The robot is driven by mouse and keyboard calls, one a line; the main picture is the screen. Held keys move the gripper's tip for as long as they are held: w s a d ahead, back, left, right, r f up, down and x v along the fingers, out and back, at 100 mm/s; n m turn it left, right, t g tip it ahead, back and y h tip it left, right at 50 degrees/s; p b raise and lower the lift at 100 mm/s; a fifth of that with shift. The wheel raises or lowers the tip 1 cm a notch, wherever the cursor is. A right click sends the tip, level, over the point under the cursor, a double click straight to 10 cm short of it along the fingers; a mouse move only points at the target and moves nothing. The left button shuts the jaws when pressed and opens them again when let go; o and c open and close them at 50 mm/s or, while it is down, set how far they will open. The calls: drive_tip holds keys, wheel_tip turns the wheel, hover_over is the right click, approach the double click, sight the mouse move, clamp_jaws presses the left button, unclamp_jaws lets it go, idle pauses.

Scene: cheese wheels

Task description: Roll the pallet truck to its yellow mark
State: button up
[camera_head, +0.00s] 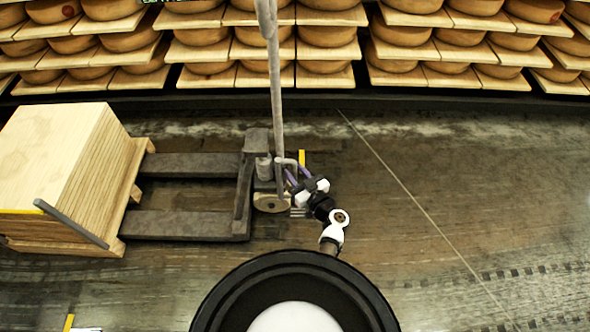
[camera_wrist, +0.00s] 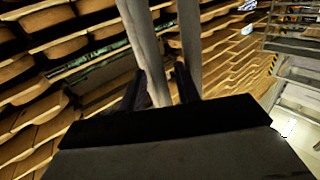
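The dark grey pallet truck (camera_head: 190,225) stands left of centre in the head view, its two forks pointing left toward a wooden stack. Its tall grey handle pole (camera_head: 275,85) rises from the right end. A short yellow mark (camera_head: 301,157) shows on the floor just right of the truck's head; another yellow strip (camera_head: 69,322) shows at the lower left edge. My gripper (camera_head: 298,176) is at the truck's right end, beside a grey bracket. In the wrist view, its dark fingers (camera_wrist: 160,88) look apart, with a grey bar (camera_wrist: 146,45) between them. Firm contact is not clear.
A stack of pale boards (camera_head: 60,160) on a pallet stands at the left, at the fork tips. Shelves of cheese wheels (camera_head: 330,36) line the back. The floor (camera_head: 480,220) to the right is clear, crossed by a thin pale line.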

drive_tip(key=shift+w+a, duration=0.1)
drive_tip(key=shift+w, duration=0.05)
clamp_jaws()
